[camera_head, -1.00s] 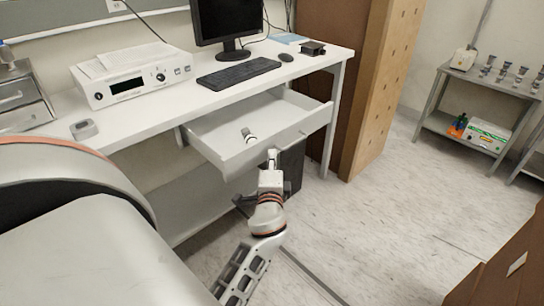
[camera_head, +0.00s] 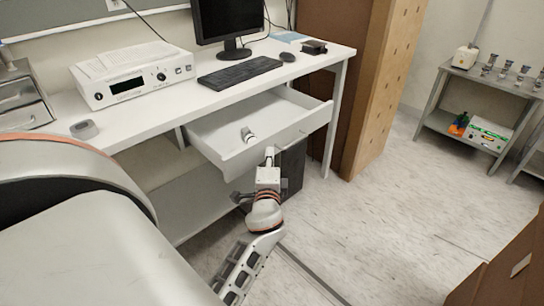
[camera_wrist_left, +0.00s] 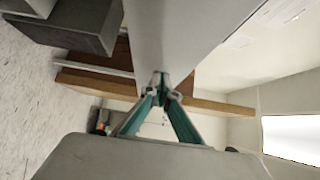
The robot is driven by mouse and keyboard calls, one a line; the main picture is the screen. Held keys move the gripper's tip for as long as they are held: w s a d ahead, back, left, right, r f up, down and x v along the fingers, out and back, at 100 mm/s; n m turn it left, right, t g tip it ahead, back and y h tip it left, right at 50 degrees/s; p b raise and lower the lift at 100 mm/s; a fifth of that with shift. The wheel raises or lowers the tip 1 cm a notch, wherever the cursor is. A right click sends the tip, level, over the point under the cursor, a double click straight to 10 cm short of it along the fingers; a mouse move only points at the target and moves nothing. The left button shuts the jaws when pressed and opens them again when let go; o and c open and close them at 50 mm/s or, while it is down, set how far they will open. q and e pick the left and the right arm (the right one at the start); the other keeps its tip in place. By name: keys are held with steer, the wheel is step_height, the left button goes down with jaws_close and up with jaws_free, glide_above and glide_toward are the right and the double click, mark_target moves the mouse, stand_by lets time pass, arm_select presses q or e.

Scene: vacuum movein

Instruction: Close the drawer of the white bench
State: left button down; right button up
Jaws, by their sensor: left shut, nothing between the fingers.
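The white bench (camera_head: 137,124) has its drawer (camera_head: 222,133) pulled out towards me. A small white and dark object (camera_head: 248,135) lies in the drawer. My left gripper (camera_head: 269,152) is at the outside of the drawer front (camera_head: 291,135), near its middle. Its fingers are shut with nothing between them. In the left wrist view the closed fingertips (camera_wrist_left: 160,80) are at the pale drawer front (camera_wrist_left: 170,35); I cannot tell whether they touch it. My right gripper is not in view.
A white instrument (camera_head: 130,80), keyboard (camera_head: 240,73), monitor (camera_head: 226,20) and mouse (camera_head: 287,57) stand on the bench top. A dark box (camera_head: 291,167) stands under the drawer.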

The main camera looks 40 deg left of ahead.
mark_target(249, 134)
arm_select(q)
steer(key=a, duration=0.3)
steer(key=a+p, duration=0.1)
steer(key=a, duration=0.2)
steer(key=a+p, duration=0.1)
steer(key=a, duration=0.3)
steer(key=shift+w+a+r, duration=0.1)
steer(key=shift+w+r, duration=0.2)
steer(key=shift+w, duration=0.05)
steer(key=a, duration=0.7)
steer(key=w+a, duration=0.1)
steer(key=a, duration=0.3)
steer(key=shift+a+f, duration=0.2)
steer(key=shift+a, duration=0.6)
steer(key=shift+a+r, duration=0.1)
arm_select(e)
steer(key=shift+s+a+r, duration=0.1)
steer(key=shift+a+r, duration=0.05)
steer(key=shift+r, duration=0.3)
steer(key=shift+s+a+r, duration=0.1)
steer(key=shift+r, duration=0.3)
arm_select(q)
steer(key=shift+a+r, duration=0.1)
steer(key=shift+a, duration=0.05)
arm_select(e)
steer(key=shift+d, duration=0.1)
